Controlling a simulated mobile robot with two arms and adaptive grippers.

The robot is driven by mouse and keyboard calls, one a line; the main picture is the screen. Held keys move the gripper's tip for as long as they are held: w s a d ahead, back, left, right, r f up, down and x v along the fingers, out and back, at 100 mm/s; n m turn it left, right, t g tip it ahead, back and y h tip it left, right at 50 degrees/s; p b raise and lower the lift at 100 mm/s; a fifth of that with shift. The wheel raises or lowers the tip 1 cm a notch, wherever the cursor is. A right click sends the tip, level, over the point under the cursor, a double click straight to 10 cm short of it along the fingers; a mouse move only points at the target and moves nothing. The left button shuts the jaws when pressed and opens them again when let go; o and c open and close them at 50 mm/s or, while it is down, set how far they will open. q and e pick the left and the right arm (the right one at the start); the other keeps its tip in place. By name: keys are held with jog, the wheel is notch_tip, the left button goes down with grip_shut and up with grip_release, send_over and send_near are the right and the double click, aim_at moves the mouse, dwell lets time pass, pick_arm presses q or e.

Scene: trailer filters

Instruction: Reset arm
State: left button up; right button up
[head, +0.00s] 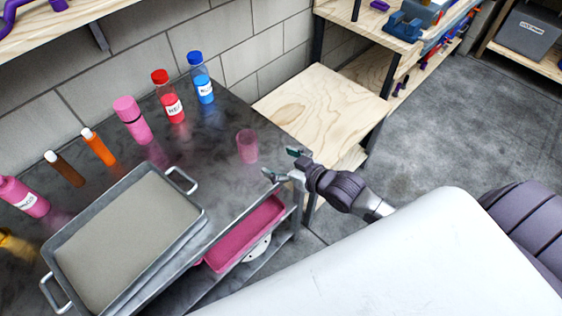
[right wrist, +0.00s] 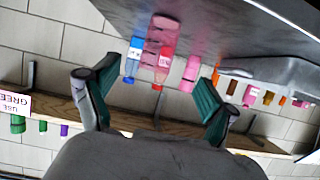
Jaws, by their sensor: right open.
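My right gripper (head: 281,164) is open and empty, over the front right edge of the dark table (head: 215,118). Its green-padded fingers are spread in the right wrist view (right wrist: 158,75), with nothing between their pads. A translucent pink cup (head: 247,146) stands upright on the table just left of the gripper, apart from it. The cup also shows in the upside-down right wrist view (right wrist: 163,32), beyond the fingers and overlapping the red bottle. My left gripper is not in view.
A grey tray (head: 197,213) sits on the table. Red (head: 168,97), blue (head: 201,78), pink (head: 132,120) and other bottles line the wall. A pink bin (head: 245,235) is below the edge. A wooden table (head: 310,110) stands behind; floor at right is clear.

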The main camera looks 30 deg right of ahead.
jog(key=shift+s+r, duration=0.1)
jog(key=shift+s, duration=0.1)
dwell(0.4)
jog(key=s+m+g+h, duration=0.2)
jog(key=s+g+h, duration=0.5)
jog(key=s, duration=1.5)
notch_tip(320, 180, down, 28)
jog(key=s+g+y, duration=0.2)
jog(key=g, duration=0.1)
jog(key=s+f+g, duration=0.1)
jog(key=s+f, duration=0.6)
jog(key=f, duration=0.3)
jog(key=shift+s+d, duration=0.25)
jog(key=shift+d, duration=0.2)
jog(key=shift+g, duration=0.3)
jog(key=s+f, duration=0.1)
jog(key=s, duration=0.1)
jog(key=s+d+f, duration=0.1)
jog(key=s+f, duration=0.1)
jog(key=s, duration=0.1)
jog(key=s+f, duration=0.1)
jog(key=s, duration=0.2)
jog(key=shift+d+f, duration=0.3)
jog(key=shift+f, duration=0.1)
jog(key=shift+c, duration=0.2)
